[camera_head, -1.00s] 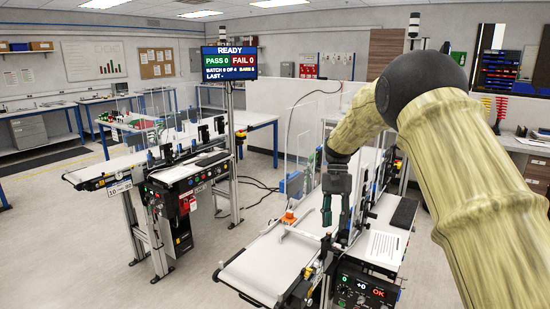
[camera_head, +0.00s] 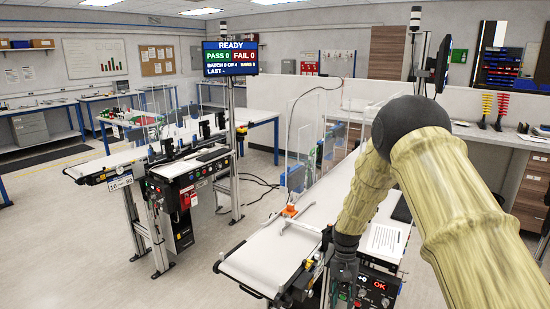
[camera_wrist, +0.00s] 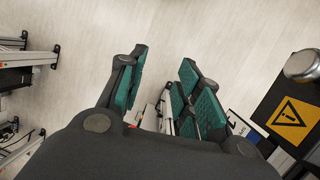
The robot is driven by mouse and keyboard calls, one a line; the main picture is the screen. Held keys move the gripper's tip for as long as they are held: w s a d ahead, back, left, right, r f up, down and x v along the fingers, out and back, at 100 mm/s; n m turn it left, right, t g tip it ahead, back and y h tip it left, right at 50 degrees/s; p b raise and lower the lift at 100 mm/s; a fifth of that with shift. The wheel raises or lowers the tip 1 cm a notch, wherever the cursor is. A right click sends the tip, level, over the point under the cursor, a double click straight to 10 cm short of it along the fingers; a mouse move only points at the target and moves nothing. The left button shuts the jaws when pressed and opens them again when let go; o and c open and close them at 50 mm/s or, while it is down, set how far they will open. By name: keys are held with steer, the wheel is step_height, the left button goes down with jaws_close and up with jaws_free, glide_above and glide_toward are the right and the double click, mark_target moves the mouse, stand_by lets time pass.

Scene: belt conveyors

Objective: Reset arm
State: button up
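My arm (camera_head: 440,190) comes in from the right of the head view, its elbow high and its forearm hanging down. My gripper (camera_wrist: 164,62) points down in the wrist view, its two green-padded fingers apart with nothing between them but floor and part of a frame below. In the head view the gripper hangs in front of the near conveyor's control box (camera_head: 378,288); its fingertips are hard to make out there.
The near conveyor belt (camera_head: 262,262) is beside my gripper, with an orange-based part (camera_head: 290,211) at its edge. A second conveyor (camera_head: 110,163) stands to the left under a screen (camera_head: 230,58) reading READY. Open floor (camera_head: 100,250) lies at the left. A yellow warning label (camera_wrist: 289,115) is close in the wrist view.

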steer(key=s+d+f+n+t+b, duration=0.2)
steer(key=s+f+b, duration=0.1)
steer(key=s+f, duration=1.75)
steer(key=s+f+n+b, duration=0.1)
steer(key=s+f, duration=0.1)
steer(key=s, duration=1)
steer(key=s+f+n+t+b, duration=0.1)
steer(key=s+f+n, duration=0.1)
steer(key=s, duration=1)
steer(key=shift+a+f+t+b, duration=0.2)
steer(key=shift+f+t+b, duration=0.1)
steer(key=shift+f+b, duration=0.1)
